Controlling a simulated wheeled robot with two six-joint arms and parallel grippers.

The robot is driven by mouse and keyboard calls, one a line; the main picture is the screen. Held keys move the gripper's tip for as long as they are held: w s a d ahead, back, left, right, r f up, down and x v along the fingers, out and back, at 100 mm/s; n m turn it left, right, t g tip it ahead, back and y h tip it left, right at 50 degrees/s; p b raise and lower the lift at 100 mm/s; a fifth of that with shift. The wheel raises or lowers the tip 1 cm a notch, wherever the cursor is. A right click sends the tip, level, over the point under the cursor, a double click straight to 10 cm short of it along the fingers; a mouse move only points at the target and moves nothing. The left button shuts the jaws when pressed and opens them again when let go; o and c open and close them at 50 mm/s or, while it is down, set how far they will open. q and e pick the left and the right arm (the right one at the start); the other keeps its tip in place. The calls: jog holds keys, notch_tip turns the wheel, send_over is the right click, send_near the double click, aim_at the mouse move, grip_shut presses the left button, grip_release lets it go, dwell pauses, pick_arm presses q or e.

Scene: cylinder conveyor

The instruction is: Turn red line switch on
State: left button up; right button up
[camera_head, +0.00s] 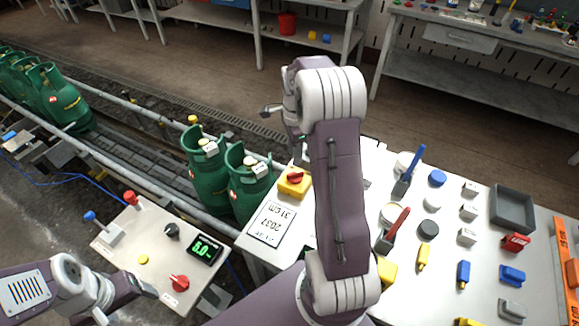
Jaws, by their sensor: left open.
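A white control panel (135,240) stands at the lower left. It carries a red rotary switch (179,282), a red-topped lever (131,198), a blue-topped lever (91,216), a black knob (171,230), a yellow button (143,260) and a display with green digits (203,249). A yellow box with a red knob (295,177) sits on the right-hand table. I cannot tell which red control is the line switch. My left gripper (122,302) is open at the panel's front edge, left of the rotary switch and apart from it. My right gripper (272,111) is raised over the conveyor side, its jaws unclear.
Green gas cylinders (203,165) stand on the conveyor (130,160) behind the panel. The right-hand table (455,205) holds a label card (271,223), levers, caps, blocks and a grey tray (513,208). My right arm hides part of it. Shelved benches (480,88) stand at the back.

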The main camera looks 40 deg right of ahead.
aim_at(295, 173)
jog(key=shift+s+d, duration=0.15)
jog(key=shift+s, duration=0.5)
jog(key=f, duration=0.8)
jog(key=shift+w+f, duration=0.2)
jog(key=shift+w, duration=0.05)
jog(key=shift+w+f, duration=0.15)
jog(key=shift+f, duration=0.15)
grip_shut()
